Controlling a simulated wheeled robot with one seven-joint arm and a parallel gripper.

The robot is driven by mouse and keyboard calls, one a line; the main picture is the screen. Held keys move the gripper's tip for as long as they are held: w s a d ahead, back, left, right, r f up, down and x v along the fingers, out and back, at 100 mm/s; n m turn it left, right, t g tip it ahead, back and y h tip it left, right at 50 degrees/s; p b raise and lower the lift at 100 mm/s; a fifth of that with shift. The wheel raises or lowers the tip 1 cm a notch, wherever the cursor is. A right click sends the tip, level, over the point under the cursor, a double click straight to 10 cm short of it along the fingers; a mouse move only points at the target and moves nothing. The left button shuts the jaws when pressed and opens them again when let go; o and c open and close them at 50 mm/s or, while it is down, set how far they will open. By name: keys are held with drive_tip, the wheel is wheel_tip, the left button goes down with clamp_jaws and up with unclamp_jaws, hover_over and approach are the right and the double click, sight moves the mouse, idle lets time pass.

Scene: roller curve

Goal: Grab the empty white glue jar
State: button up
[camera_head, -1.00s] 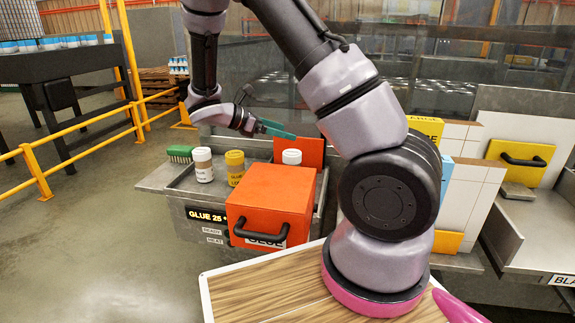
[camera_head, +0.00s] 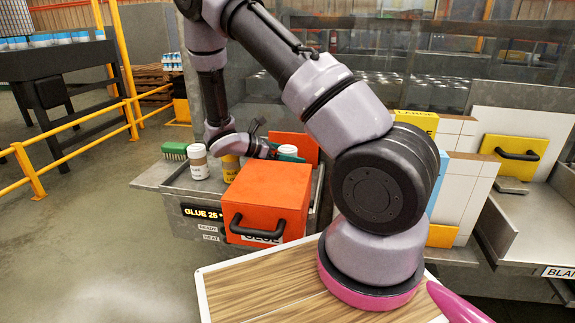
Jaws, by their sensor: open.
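A white jar (camera_head: 288,151) stands behind the orange box, with only its top part showing. My gripper (camera_head: 279,154) is open and down at this jar, with a teal fingertip in front of it or beside it; I cannot tell whether they touch. Which white jar is empty cannot be seen.
The orange box (camera_head: 268,195) with a black handle stands in front of the jars on the grey glue station (camera_head: 152,181). A red-orange panel (camera_head: 297,142) rises behind. A green brush (camera_head: 175,150) lies at the left. White and yellow boxes (camera_head: 415,123) stand to the right.

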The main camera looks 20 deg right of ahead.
drive_tip(key=shift+x, duration=0.95)
drive_tip(key=c, duration=1.4)
